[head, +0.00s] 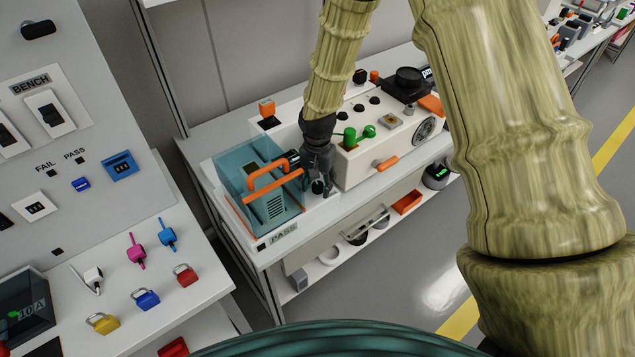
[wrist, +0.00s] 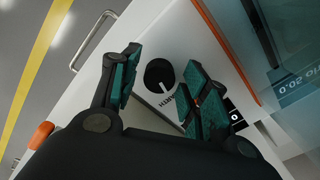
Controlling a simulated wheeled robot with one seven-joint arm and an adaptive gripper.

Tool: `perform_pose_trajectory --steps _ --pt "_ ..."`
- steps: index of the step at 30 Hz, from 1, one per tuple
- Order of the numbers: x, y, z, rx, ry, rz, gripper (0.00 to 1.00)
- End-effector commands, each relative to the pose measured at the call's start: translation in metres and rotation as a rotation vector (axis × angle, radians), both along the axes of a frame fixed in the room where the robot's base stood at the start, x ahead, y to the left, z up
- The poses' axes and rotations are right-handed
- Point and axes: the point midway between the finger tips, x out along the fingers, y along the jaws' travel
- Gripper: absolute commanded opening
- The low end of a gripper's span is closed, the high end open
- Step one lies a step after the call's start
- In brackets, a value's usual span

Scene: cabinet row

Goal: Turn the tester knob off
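A round black knob (wrist: 160,75) with a light pointer line sits on a white panel face in the wrist view. Dark lettering beside it is partly hidden by my gripper. My gripper (wrist: 160,88) is open, with one teal-padded finger to the left of the knob and the other to its right. No clear contact with the knob shows. In the head view my gripper (head: 320,178) points down at the front of the white bench unit, beside a teal case (head: 260,190) with an orange handle. A small part of the knob (head: 318,187) shows between the dark fingers.
A cream console (head: 385,135) with green knobs and an orange handle (head: 387,163) stands right of my gripper. The teal case is close on the left. A panel shelf with padlocks (head: 148,298) is at lower left. Grey floor (head: 400,260) is clear in front.

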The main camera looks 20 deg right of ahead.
Motion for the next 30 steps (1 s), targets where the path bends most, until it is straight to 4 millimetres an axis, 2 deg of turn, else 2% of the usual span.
perform_pose_trajectory --steps 1,5,6,17,23,30 --pt "0.0 0.0 0.0001 0.0 0.0 0.0 0.31" --pt "0.0 0.0 0.0001 0.0 0.0 0.0 0.07" --pt "0.0 0.0 0.0001 0.0 0.0 0.0 0.05" --pt "-0.0003 -0.0002 0.0007 0.001 0.001 0.049 0.05" --pt "-0.0007 -0.0006 0.001 0.0 0.001 0.168 0.05" --pt "-0.001 -0.0013 0.0014 0.0 0.001 0.383 0.05"
